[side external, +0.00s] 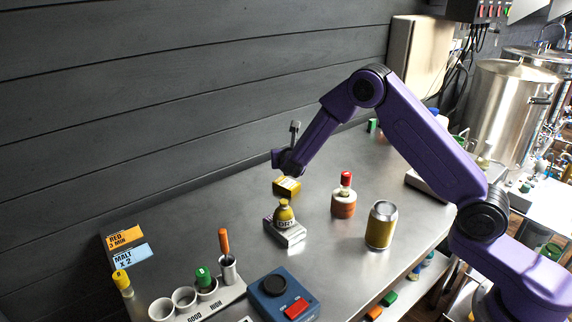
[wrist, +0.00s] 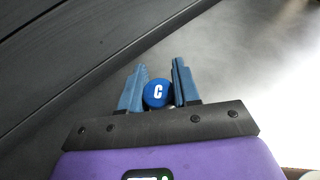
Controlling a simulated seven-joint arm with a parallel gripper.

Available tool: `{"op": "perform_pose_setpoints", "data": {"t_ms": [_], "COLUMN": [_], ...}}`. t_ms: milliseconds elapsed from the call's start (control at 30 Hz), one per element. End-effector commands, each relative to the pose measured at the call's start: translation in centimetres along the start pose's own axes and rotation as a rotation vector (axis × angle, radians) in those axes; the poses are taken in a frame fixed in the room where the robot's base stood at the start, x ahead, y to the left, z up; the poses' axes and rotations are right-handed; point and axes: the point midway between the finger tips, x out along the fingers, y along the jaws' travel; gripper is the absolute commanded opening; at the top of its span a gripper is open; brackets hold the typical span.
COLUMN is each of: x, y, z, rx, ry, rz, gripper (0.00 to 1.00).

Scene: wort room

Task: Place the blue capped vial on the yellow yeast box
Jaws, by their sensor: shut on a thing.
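In the wrist view, a blue cap marked with a white C (wrist: 157,94) sits between the two fingers of my gripper (wrist: 160,72). My gripper is shut on this blue capped vial; only its cap shows there. In the side external view, my gripper (side external: 277,160) is over the back middle of the metal table. The vial's body cannot be made out in that view. A small yellow box (side external: 287,187) is on the table just below and slightly right of my gripper. The yellow box does not show in the wrist view.
A red-capped bottle (side external: 343,196) and a gold can (side external: 380,226) stand to the right. A vial rack (side external: 205,307) and blue device (side external: 275,287) are in front. A dark wall is behind.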

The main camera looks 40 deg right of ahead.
Motion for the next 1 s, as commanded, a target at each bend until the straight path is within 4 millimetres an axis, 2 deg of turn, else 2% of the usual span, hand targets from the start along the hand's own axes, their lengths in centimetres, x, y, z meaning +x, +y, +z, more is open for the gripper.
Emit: {"op": "perform_pose_setpoints", "data": {"t_ms": [267,700,733,767,800,1000], "x": [1.4,1.6,1.6,1.6,1.6,1.6], "y": [0.2,0.2,0.2,0.2,0.2,0.2], "z": [-2.9,-3.3,-3.3,-3.3,-3.3,-3.3], "rx": [-0.001,-0.001,0.000,0.000,0.000,0.000], "ry": [0.001,0.000,0.000,0.000,0.000,0.000], "rz": [-0.001,0.000,0.000,0.000,0.000,0.000], "gripper": [0.01,0.01,0.41,0.51,0.57,0.57]}}
